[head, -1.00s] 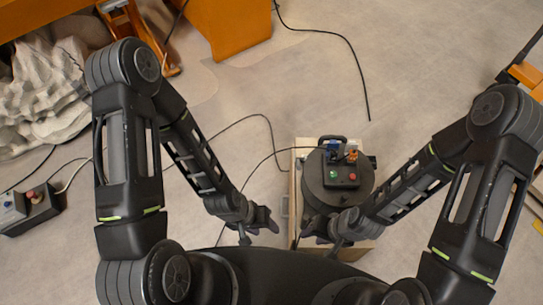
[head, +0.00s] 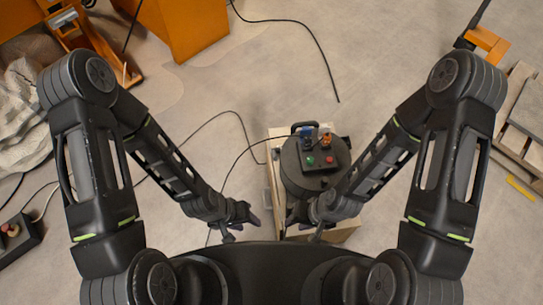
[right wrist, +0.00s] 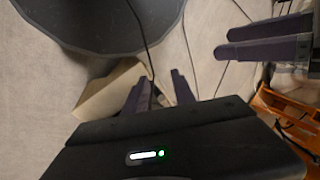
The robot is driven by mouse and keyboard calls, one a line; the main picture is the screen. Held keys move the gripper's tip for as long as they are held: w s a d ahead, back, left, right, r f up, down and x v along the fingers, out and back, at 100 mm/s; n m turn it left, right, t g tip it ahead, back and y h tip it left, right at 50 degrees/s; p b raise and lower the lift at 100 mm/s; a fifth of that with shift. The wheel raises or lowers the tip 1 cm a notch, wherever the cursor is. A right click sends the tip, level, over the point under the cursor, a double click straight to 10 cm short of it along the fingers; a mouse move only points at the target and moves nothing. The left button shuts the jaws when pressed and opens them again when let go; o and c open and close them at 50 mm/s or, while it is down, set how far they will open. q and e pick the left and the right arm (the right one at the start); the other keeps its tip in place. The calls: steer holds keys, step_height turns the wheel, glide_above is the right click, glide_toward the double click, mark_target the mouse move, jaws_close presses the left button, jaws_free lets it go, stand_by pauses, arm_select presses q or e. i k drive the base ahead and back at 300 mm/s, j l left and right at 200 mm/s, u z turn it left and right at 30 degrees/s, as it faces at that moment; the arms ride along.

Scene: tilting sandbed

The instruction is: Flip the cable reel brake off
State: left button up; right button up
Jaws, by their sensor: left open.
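The cable reel (head: 291,172) is a dark round drum, seen from above on a light wooden base (head: 346,231). A black control box (head: 318,160) with a green and a red button sits on it, with small blue and orange parts behind. I cannot make out which part is the brake. My left gripper (head: 252,219) is open and empty, left of the base. My right gripper (head: 291,217) is at the reel's near left side, apart from the control box. In the right wrist view its fingers (right wrist: 158,92) are apart and empty, below the drum (right wrist: 100,22).
A thin black cable (head: 232,172) runs from the reel across the floor. Orange furniture (head: 188,30) stands at the back left, and a pallet (head: 520,125) lies at right. A switch box (head: 14,236) lies far left.

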mark_target(274, 151)
steer(key=k+l, duration=0.2)
steer(key=k, duration=0.25)
steer(key=k+l, duration=0.2)
steer(key=k, duration=0.2)
steer(key=u, duration=1.55)
steer(key=i+l, duration=0.15)
steer(key=l, duration=0.15)
steer(key=i+l, duration=0.15)
steer(key=l, duration=0.15)
